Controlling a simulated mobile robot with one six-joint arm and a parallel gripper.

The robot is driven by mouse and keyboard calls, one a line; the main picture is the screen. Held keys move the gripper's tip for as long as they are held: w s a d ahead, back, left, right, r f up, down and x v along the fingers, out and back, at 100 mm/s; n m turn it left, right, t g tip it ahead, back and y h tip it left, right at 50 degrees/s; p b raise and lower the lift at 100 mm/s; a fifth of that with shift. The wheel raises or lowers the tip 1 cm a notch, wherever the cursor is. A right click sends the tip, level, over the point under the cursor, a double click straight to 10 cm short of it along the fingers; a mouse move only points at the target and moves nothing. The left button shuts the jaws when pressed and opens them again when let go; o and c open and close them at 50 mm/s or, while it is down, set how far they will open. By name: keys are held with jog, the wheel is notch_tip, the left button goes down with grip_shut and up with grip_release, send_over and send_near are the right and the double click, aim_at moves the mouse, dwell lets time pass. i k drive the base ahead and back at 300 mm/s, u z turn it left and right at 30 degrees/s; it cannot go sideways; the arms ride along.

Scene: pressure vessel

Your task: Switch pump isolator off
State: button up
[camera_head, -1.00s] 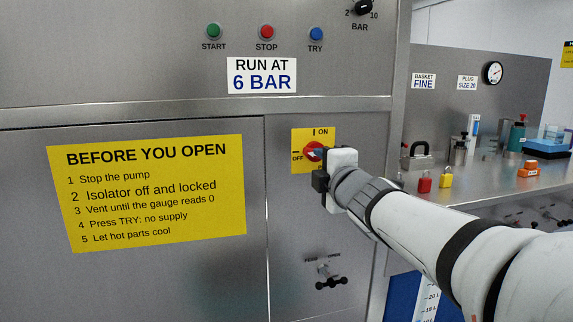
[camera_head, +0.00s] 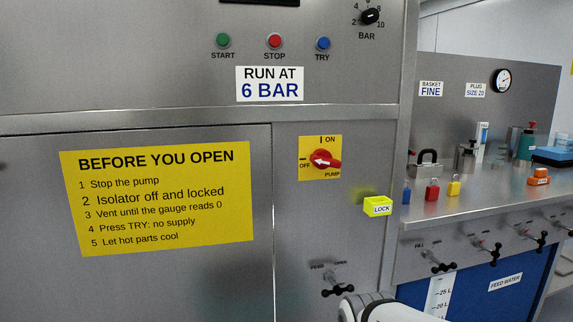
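The pump isolator (camera_head: 325,160) is a red rotary handle on a yellow plate (camera_head: 334,141) marked ON at the top, OFF at the left and PUMP below. The handle lies close to horizontal, slightly tilted, and its white arrow points left toward the OFF mark. Nothing touches the handle. My gripper is out of view; only a white part of my arm shows at the bottom edge, well below the isolator.
A yellow LOCK holder (camera_head: 378,206) sits right of the isolator. Red (camera_head: 432,190), yellow (camera_head: 453,186) and blue (camera_head: 406,193) padlocks stand on the steel counter. A black valve handle (camera_head: 338,289) is below the isolator. The space before the panel is clear.

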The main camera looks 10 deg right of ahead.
aim_at(321, 159)
jog(key=u, duration=0.85)
jog(key=k, duration=1.3)
jog(key=z, duration=0.5)
jog(key=i, duration=1)
jog(key=z, duration=0.1)
